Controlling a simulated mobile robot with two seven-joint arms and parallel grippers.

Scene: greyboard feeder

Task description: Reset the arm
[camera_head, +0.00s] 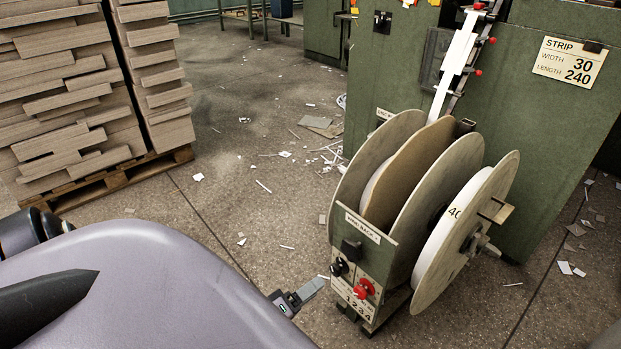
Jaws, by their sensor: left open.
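My left gripper (311,288) shows only in part, past the edge of my grey body in the lower middle. It is open, and I see nothing held in it. It is over the floor, just left of the reel stand's front panel. My right gripper is not in view.
A reel stand (362,252) with several large discs and red and black knobs stands right of centre. Behind it is a green machine (540,130) with a STRIP sign (570,62). Stacked greyboard (70,90) sits on a wooden pallet (120,178) at left. Scraps litter the open floor between.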

